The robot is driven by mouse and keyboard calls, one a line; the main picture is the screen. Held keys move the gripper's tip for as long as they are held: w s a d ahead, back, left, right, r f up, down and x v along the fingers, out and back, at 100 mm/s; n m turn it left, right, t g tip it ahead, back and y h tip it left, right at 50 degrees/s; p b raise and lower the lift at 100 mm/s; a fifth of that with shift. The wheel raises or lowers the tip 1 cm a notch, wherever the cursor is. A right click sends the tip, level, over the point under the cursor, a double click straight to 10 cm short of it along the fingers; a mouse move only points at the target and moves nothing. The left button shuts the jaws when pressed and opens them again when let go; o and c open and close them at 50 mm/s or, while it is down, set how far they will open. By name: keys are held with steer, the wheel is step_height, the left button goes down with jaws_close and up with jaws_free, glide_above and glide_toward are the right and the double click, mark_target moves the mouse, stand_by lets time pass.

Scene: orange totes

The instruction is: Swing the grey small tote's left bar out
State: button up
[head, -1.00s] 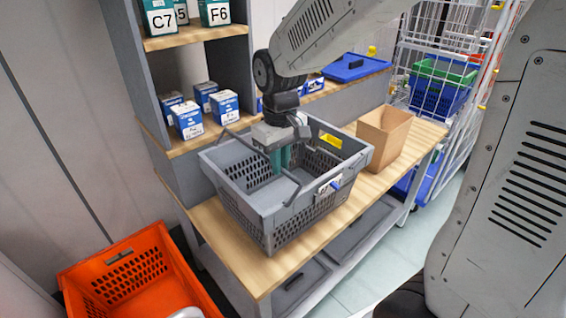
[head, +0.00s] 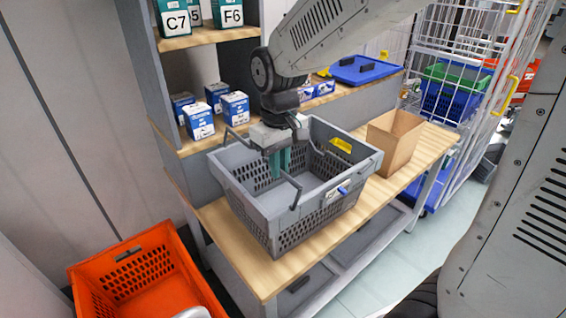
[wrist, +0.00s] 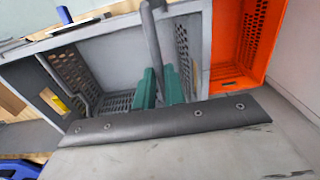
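The grey small tote (head: 283,235) stands upright on the wooden bench, open at the top and looking empty. It also shows in the wrist view (wrist: 115,47). Its left bar (head: 298,192) is raised above the rim and spans the left part of the opening; its exact tilt is hard to tell. My gripper (head: 280,163) points down over the opening with its green fingers on either side of this bar. In the wrist view the bar (wrist: 151,35) runs between the two close-set fingers (wrist: 159,88). The other bar (wrist: 78,101) lies apart from my gripper.
A cardboard box (head: 394,142) stands right of the tote on the bench (head: 425,152). Blue-white boxes (head: 199,120) sit on the shelf behind. An orange tote (head: 128,255) is at lower left. A wire cage trolley (head: 480,60) stands at the right.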

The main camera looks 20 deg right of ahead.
steer(key=shift+s+a+r, duration=0.1)
steer(key=shift+s+a, duration=0.15)
steer(key=shift+a, duration=0.6)
steer(key=shift+s+a+f, duration=0.15)
steer(key=shift+a+f, duration=0.05)
steer(key=shift+a, duration=0.3)
steer(key=shift+s+a+f, duration=0.15)
steer(key=shift+a, duration=0.3)
steer(key=shift+a+f, duration=0.1)
